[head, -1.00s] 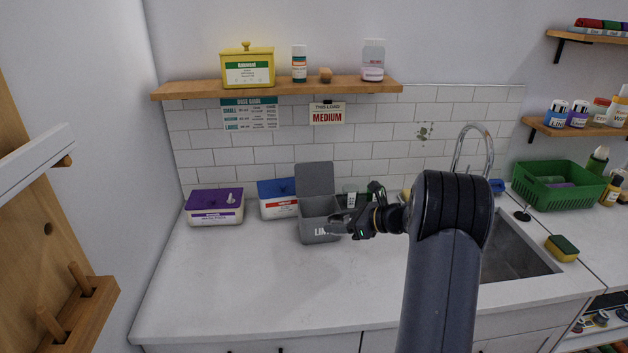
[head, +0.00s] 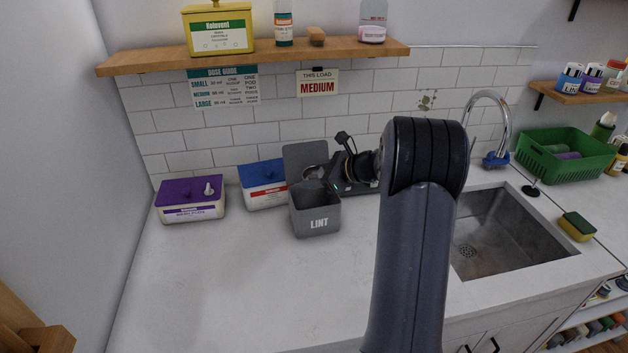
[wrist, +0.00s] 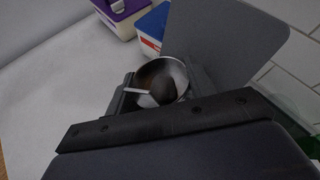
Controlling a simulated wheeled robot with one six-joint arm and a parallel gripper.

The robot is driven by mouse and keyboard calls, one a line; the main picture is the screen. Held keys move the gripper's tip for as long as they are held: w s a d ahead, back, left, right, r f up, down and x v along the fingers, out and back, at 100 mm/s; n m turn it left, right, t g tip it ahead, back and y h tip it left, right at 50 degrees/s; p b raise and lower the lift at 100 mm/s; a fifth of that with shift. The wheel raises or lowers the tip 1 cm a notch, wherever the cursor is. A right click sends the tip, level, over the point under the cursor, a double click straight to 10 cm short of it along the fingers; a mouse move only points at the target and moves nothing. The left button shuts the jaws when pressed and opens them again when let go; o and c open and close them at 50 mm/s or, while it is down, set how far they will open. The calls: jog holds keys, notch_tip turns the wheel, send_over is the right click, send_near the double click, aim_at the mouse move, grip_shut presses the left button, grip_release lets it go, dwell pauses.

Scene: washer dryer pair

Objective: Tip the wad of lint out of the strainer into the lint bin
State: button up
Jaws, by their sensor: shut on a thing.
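The lint bin (head: 316,218) is an open grey box marked LINT on the counter, its lid raised at the back. My gripper (head: 328,180) is over the bin's back right rim, shut on the strainer. The strainer's metal bowl (head: 314,173) shows small in the head view, in front of the raised lid. In the wrist view the round strainer bowl (wrist: 152,68) lies between my fingers. A dark lump, apparently the wad of lint (wrist: 163,91), shows inside it. My gripper hides most of the bin in the wrist view.
A purple-lidded box (head: 191,204) and a blue-lidded box (head: 263,190) stand left of the bin. A shelf (head: 255,58) is above. The sink (head: 500,235) is on the right. The counter in front of the bin is clear.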

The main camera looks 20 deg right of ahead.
jog(key=n+h+b, duration=0.2)
jog(key=b, duration=0.2)
jog(key=n+t+h+b, duration=0.1)
jog(key=n+h+b, duration=0.1)
jog(key=b, duration=0.3)
jog(key=shift+f, duration=0.2)
jog(key=n+t+h+b, duration=0.2)
jog(key=n+h+b, duration=0.1)
jog(key=b, duration=0.6)
jog(key=shift+n+t+h, duration=0.3)
jog(key=shift+n, duration=0.2)
jog(key=n+t+h+b, duration=0.1)
jog(key=n+b, duration=0.1)
jog(key=b, duration=0.4)
jog(key=shift+r+t, duration=0.1)
jog(key=shift+t, duration=0.2)
jog(key=n+t+h+b, duration=0.1)
jog(key=n+b, duration=0.1)
jog(key=b, duration=0.4)
jog(key=n+t+h+b, duration=0.1)
jog(key=n+t+b, duration=0.1)
jog(key=b, duration=0.7)
jog(key=shift+r+n, duration=0.1)
jog(key=shift+n, duration=0.6)
jog(key=shift+n+t+b, duration=0.3)
jog(key=shift+b, duration=0.45)
jog(key=shift+r+b, duration=0.1)
jog(key=shift+b, duration=0.2)
jog(key=shift+r+b, duration=0.2)
jog(key=shift+b, duration=0.1)
